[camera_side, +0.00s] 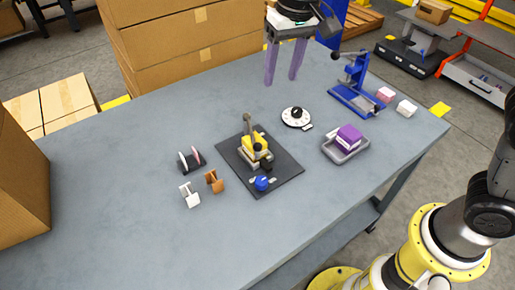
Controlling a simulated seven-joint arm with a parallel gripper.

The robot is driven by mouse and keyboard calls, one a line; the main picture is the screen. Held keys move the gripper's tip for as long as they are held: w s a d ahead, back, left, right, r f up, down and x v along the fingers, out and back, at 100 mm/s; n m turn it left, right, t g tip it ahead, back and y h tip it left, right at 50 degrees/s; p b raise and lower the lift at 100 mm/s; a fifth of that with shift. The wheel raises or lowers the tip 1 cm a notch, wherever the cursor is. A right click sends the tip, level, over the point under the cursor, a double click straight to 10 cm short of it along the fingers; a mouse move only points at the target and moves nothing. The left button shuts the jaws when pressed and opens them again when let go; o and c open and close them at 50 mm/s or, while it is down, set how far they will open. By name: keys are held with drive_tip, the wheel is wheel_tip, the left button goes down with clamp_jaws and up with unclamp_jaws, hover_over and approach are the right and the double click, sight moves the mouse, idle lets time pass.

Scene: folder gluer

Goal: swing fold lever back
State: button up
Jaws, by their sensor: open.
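My gripper (282,80) is at the top centre, with two purple fingers pointing down, apart and empty. It hangs above the back part of the table and touches nothing that I can see. A small yellow and grey device (257,148) stands on a dark base plate (281,181) in the middle of the table. A grey-brown lever (248,126) stands nearly upright on it. A blue knob (262,183) is at the plate's front. A blue press (357,88) with a black-knobbed lever stands at the back right. I cannot tell which of the two is the fold lever.
A white dial (295,117) lies between my gripper and the plate. A grey tray (352,155) holds purple blocks. Pink (385,95) and white (407,108) blocks lie at right. Small holders (214,182) stand left of the plate. The left tabletop is clear; cardboard boxes (180,40) stand behind.

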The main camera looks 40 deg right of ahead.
drive_tip(key=n+g, duration=0.1)
hover_over(258, 143)
wheel_tip(258, 143, down, 8)
drive_tip(key=r, duration=0.1)
drive_tip(key=shift+h, duration=0.3)
wheel_tip(258, 143, down, 14)
drive_tip(key=shift+a+r, duration=0.1)
drive_tip(key=shift+r, duration=0.05)
clamp_jaws()
drive_tip(key=shift+r, duration=0.1)
idle(0.9)
